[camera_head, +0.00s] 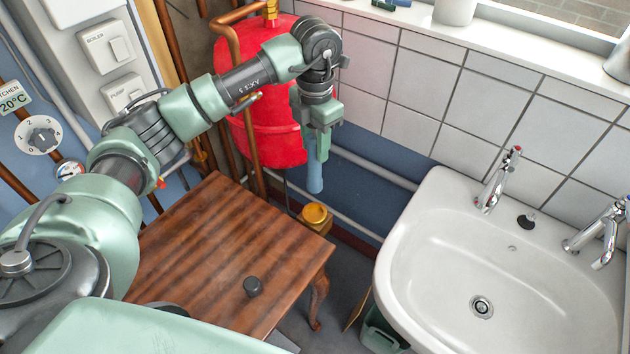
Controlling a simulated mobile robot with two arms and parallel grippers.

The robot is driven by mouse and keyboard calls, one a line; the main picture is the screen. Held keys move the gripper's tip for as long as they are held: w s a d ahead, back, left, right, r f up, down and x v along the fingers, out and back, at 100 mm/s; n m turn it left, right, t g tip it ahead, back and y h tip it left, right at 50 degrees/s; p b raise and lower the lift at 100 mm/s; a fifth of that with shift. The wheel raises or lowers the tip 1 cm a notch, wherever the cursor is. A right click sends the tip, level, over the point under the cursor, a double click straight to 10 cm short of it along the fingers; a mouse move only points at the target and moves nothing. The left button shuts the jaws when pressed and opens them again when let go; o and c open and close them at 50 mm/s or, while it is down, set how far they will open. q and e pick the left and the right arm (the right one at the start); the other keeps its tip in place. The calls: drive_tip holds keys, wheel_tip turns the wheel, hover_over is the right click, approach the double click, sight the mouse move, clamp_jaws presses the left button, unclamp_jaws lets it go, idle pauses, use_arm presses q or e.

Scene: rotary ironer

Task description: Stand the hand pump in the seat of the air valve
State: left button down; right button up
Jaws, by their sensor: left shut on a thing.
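My left gripper (318,140) reaches in from the left and points down in front of the red vessel. It is shut on the hand pump (315,180), a blue cylinder that hangs roughly upright below the fingers. The pump's upper part is hidden by the gripper. A brass fitting with a round, cup-like top (316,214), which looks like the seat of the air valve, stands low beside the table's far right corner. In the picture the pump's lower end is just above this fitting, with a gap between them. My right gripper is not in view.
A wooden table (215,255) stands below my arm, with a small black cap (253,287) on it. The red vessel (270,135) and copper pipes (240,70) are behind the gripper. A white sink (420,235) is at right. A grey pipe (375,168) runs along the wall.

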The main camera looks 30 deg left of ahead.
sight(315, 181)
use_arm(q)
wheel_tip(315, 181, down, 7)
drive_tip(key=shift+f+p, duration=0.2)
drive_tip(key=shift+p, duration=0.5)
wheel_tip(315, 181, down, 3)
drive_tip(key=shift+f+p, duration=0.2)
drive_tip(key=shift+p, duration=0.2)
drive_tip(key=shift+f, duration=0.5)
drive_tip(key=c, duration=0.9)
unclamp_jaws()
drive_tip(key=shift+f, duration=0.1)
drive_tip(key=shift+c, duration=0.2)
